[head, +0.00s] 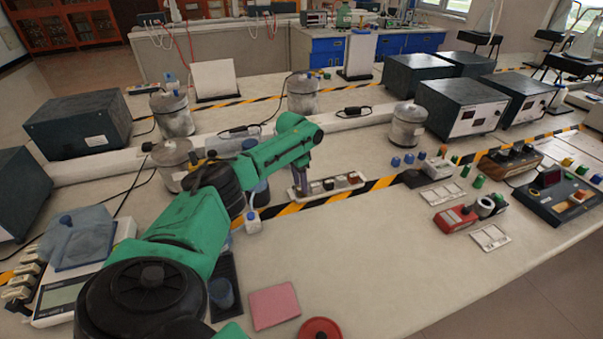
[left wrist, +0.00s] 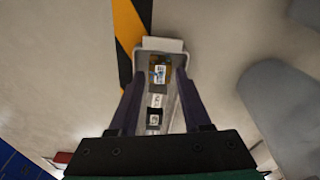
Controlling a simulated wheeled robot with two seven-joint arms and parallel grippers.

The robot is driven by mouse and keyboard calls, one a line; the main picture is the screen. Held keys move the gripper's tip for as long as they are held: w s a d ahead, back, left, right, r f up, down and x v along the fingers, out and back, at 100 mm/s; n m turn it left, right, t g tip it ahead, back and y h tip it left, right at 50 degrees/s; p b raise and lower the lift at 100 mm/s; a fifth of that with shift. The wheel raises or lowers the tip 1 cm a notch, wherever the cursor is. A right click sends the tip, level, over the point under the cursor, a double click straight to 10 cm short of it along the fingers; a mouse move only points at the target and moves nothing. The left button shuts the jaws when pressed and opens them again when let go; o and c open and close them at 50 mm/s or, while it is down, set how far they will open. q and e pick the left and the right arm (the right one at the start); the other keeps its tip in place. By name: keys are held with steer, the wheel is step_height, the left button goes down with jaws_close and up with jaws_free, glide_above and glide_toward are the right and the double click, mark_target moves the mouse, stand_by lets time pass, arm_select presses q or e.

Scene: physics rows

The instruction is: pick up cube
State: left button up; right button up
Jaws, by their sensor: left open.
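A narrow light tray (head: 359,184) holding several small cubes, dark, brown and reddish, lies beside the striped tape in the head view. In the left wrist view the same tray (left wrist: 158,43) runs between my fingers. In it lie a brownish cube with a pale blue-white label (left wrist: 159,74) and a dark cube with a white label (left wrist: 153,120). My left gripper (head: 300,191) points down over the tray's left end. In the left wrist view my left gripper (left wrist: 159,84) is open, its fingers on either side of the tray, holding nothing. The arm partly hides the tray's left end. My right gripper is not seen.
Metal canisters (head: 407,127) and dark boxes (head: 462,107) stand behind. A red device (head: 455,217) and a control panel (head: 556,199) stand to the right. A pink pad (head: 274,306) lies in front. The front middle of the table is mostly clear.

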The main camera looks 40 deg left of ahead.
arm_select(q)
steer(key=shift+d+f, duration=0.1)
steer(key=shift+f, duration=0.55)
steer(key=shift+w+f, duration=0.15)
steer(key=shift+f, duration=0.05)
jaws_close()
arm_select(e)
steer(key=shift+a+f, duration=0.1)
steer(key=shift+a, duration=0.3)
arm_select(q)
steer(key=shift+r, duration=0.1)
